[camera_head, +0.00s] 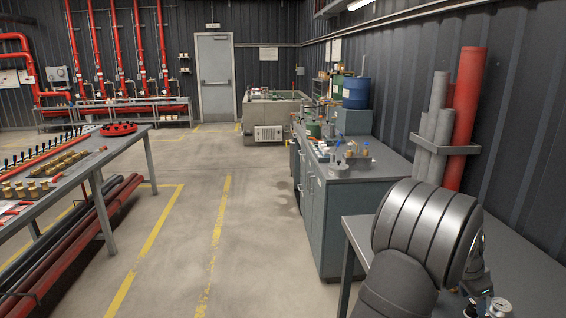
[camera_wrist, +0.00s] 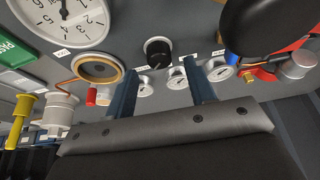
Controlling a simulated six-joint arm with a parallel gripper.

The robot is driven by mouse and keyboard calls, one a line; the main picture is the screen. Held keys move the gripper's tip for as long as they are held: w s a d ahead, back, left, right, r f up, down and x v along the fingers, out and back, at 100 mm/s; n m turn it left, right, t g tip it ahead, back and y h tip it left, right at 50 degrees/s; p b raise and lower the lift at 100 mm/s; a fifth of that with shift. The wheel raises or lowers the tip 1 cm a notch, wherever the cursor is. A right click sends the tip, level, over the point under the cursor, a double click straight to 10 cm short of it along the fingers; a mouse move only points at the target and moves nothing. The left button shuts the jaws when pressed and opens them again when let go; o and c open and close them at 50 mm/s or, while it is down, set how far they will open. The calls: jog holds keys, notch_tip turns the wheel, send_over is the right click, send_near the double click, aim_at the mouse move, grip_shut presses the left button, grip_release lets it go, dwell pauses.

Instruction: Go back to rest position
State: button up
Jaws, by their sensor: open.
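My gripper (camera_wrist: 162,68) shows in the wrist view with its two dark blue fingers apart and nothing between them. Beyond the fingers is a grey panel (camera_wrist: 190,20). A black knob (camera_wrist: 158,51) lies just past the gap between the fingertips, and small white gauges (camera_wrist: 178,78) sit close by the fingers. I cannot tell whether the fingers touch the panel. In the head view my gripper is hidden behind my grey arm at the lower right.
The wrist view also shows a large dial gauge (camera_wrist: 62,18), a white fitting (camera_wrist: 61,110) and a dark round part (camera_wrist: 262,25). In the head view a grey bench (camera_head: 525,275) stands beside my arm, with upright pipes (camera_head: 465,115) behind. The middle floor (camera_head: 190,220) is clear.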

jog(key=v, duration=1.4)
send_near(474, 308)
jog(key=x, duration=0.9)
jog(key=shift+s+a+r+n, duration=0.1)
jog(key=shift+a+r+n, duration=0.05)
jog(key=shift+n, duration=0.45)
jog(key=shift+n+t, duration=1)
jog(key=shift+n, duration=1.1)
jog(key=shift+s+n+t+y, duration=0.15)
jog(key=shift+n+t+y, duration=0.45)
jog(key=shift+n, duration=1.3)
jog(key=v, duration=0.6)
jog(key=shift+r, duration=0.35)
jog(key=shift+o, duration=0.4)
jog(key=shift+s, duration=0.1)
